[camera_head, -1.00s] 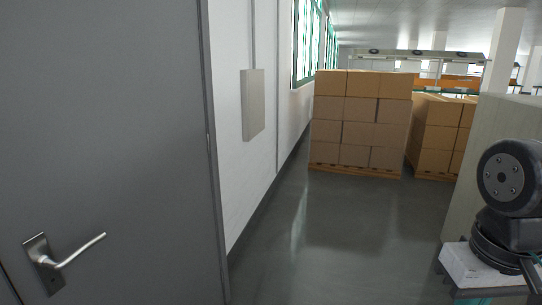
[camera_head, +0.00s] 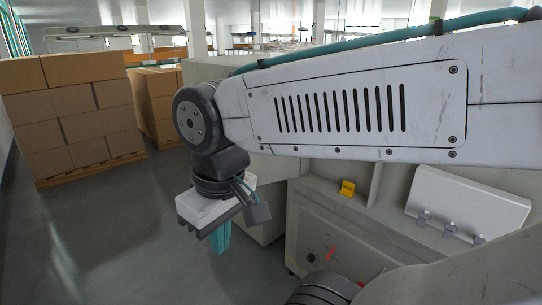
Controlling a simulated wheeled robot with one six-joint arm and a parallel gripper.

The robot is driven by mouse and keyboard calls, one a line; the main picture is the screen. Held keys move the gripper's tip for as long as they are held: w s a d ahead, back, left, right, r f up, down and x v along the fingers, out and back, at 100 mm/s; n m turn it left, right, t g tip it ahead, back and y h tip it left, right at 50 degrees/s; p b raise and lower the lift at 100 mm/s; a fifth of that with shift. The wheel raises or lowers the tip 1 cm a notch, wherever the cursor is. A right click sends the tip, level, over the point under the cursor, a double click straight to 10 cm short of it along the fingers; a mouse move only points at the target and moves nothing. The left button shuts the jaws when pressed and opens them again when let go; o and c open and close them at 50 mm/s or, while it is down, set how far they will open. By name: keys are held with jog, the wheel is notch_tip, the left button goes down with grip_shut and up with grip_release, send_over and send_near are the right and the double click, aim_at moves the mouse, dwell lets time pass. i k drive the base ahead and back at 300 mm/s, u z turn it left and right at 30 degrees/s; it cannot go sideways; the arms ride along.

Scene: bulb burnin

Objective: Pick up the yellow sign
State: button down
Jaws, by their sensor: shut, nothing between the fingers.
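A small yellow sign (camera_head: 347,188) rests on a ledge of a pale grey machine, right of centre. It is small in the picture, and its exact shape is hard to tell. My gripper (camera_head: 221,240) hangs from my arm to the left of the sign, with its teal fingers pointing down. The fingers are together, with nothing between them. The gripper is clear of the sign. My arm crosses the upper right of the view, above the sign.
The pale grey machine (camera_head: 303,220) has a front panel with a knob and a red part. A white tilted plate with several clips (camera_head: 468,205) stands right of the sign. Stacked cartons (camera_head: 75,120) on a pallet stand at the left. The floor (camera_head: 110,240) between is clear.

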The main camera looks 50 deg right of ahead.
aim_at(348, 187)
jog(key=i, duration=3.45)
jog(key=z, duration=3.9)
